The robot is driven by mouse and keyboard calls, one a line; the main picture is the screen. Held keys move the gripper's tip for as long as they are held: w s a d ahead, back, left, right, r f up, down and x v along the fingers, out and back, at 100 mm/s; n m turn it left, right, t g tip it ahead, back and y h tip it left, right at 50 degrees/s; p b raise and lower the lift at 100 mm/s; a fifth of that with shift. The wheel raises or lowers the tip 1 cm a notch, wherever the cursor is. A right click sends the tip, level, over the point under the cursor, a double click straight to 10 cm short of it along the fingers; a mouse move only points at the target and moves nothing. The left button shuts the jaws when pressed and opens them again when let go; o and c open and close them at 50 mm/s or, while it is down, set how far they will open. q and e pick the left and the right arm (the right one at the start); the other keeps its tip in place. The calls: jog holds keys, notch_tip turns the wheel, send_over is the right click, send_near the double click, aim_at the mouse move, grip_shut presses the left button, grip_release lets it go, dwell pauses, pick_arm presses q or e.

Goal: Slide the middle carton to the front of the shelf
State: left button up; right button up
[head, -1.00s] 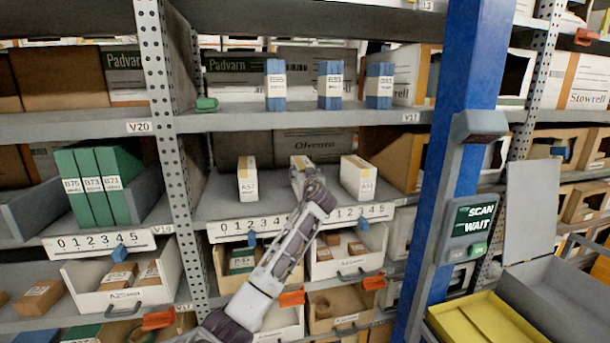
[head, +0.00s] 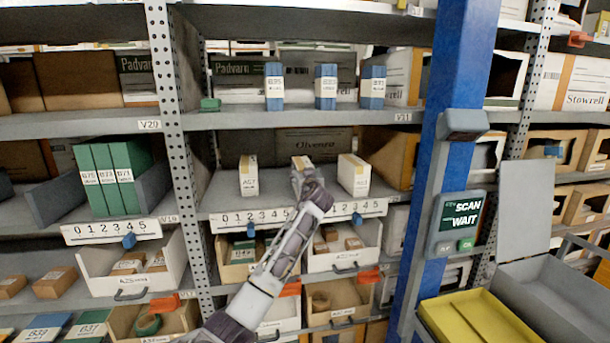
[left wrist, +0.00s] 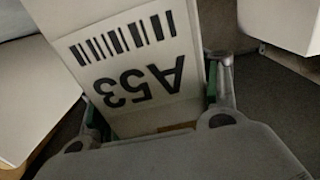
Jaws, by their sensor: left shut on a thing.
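The middle carton (head: 302,163) is white with a tan strip on top. It stands on the middle shelf (head: 222,203) between a left carton (head: 249,177) and a right carton (head: 354,175). My left gripper (head: 307,180) covers most of its front in the head view. In the left wrist view the carton's label (left wrist: 125,62) reads A53, upside down. There my left gripper (left wrist: 155,105) has a finger with a green pad on each side of the carton and is shut on it. The carton's base is hidden. My right gripper is not in view.
A number strip (head: 245,220) runs along the shelf's front edge. Bins (head: 345,262) with small boxes sit below, and blue cartons (head: 326,86) stand on the shelf above. A perforated upright (head: 172,120) is at left. A blue post (head: 440,170) stands at right.

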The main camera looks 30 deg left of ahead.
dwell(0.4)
pick_arm(q)
jog(key=o, duration=1.4)
jog(key=shift+s, duration=0.1)
jog(key=shift+v, duration=6)
